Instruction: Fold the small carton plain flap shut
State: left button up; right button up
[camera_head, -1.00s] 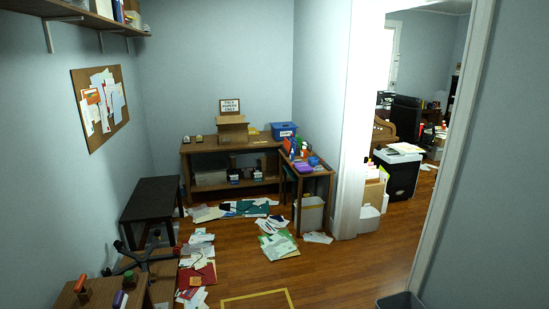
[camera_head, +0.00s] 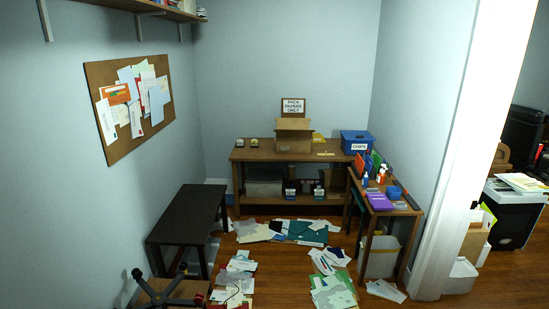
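A small brown carton (camera_head: 294,141) stands on the top of the wooden shelf table (camera_head: 258,154) against the back wall. Its upper part looks spread wider than its body, as if a flap stands out at the top. It is too small to tell which flap is the plain one. Neither of my grippers shows in the head view.
A sign (camera_head: 293,106) stands behind the carton, and a blue bin (camera_head: 357,141) sits to its right. Loose papers (camera_head: 333,288) litter the floor ahead. A black bench (camera_head: 187,220) is at left, a cluttered side table (camera_head: 384,208) at right, with some bare floor between.

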aim_at(279, 133)
jog(key=i, duration=2.15)
jog(key=l+z, duration=0.05)
jog(key=l, duration=0.05)
